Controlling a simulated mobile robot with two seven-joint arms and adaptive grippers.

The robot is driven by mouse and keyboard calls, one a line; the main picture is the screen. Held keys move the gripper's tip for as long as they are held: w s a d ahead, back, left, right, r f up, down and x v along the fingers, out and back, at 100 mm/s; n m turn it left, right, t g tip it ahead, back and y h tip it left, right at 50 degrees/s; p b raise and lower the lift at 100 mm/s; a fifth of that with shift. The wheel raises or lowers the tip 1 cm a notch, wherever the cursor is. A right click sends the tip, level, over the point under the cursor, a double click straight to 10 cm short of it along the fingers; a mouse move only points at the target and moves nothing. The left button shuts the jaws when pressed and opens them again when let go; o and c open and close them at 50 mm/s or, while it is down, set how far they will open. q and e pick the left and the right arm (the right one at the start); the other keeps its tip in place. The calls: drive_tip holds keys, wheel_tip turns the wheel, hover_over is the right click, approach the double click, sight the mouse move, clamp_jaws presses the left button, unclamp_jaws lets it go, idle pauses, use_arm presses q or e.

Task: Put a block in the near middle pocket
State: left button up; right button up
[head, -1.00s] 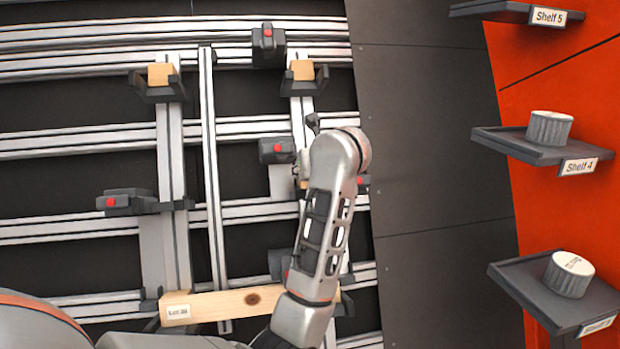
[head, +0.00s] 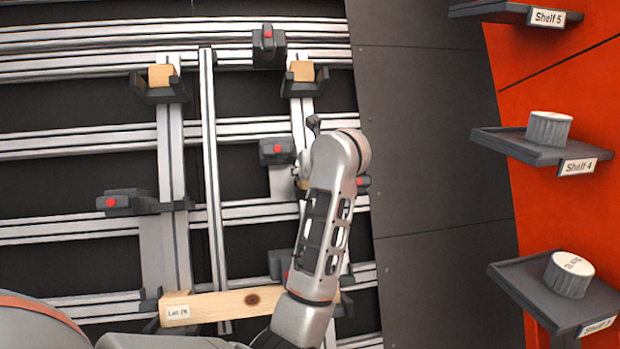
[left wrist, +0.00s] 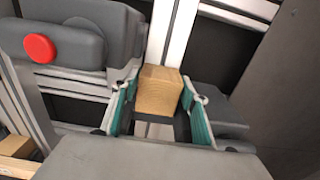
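A wooden block (left wrist: 158,92) sits upright in a dark pocket (left wrist: 166,119) on a light rail in the left wrist view. My left gripper (left wrist: 160,84) is open, with one teal-padded finger on each side of the block and gaps showing between pads and block. In the head view my left gripper (head: 303,166) is mostly hidden behind its own arm; only a sliver of the block (head: 302,184) shows below it. Two other blocks (head: 161,76) (head: 302,71) sit in dark pockets at the far ends of the rails. My right gripper is not in view.
Dark clamps with red buttons stand close by, one left of the gripper (head: 277,151) and one on the left rail (head: 125,202). A wooden beam (head: 235,302) lies across the rails at the near side. Shelves with grey and white cylinders (head: 549,129) are on the right.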

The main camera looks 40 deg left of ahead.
use_arm(q)
drive_tip(key=shift+o, duration=0.9)
drive_tip(key=shift+w+a+f, duration=0.1)
drive_tip(key=shift+a+f, duration=0.15)
drive_tip(key=shift+f, duration=0.1)
drive_tip(key=shift+d, duration=0.2)
drive_tip(key=shift+d+r, duration=0.15)
drive_tip(key=v, duration=0.7)
drive_tip(key=shift+r, duration=0.15)
